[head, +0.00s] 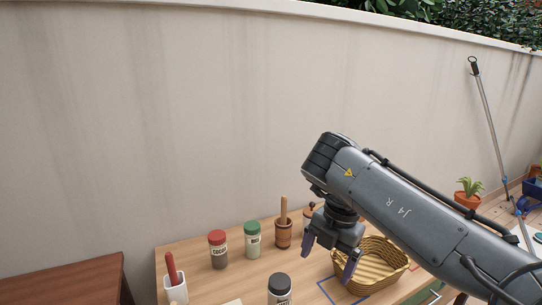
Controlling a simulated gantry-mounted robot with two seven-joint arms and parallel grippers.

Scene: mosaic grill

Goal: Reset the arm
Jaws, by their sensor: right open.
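My right arm comes in from the right side of the head view and reaches over the wooden counter. Its gripper (330,262) points down with its two fingers spread apart, and nothing shows between them. The gripper is beside the left rim of a woven basket (392,268), and one finger overlaps the basket's edge in the picture. I cannot tell whether they touch. My left gripper is not in view.
On the counter (200,290) stand a red-lidded jar (218,250), a green-lidded jar (252,240), a wooden mortar with pestle (283,232), a dark-lidded jar (279,288) and a white holder (175,289). A pale wall (150,120) rises behind. A potted plant (467,198) is at right.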

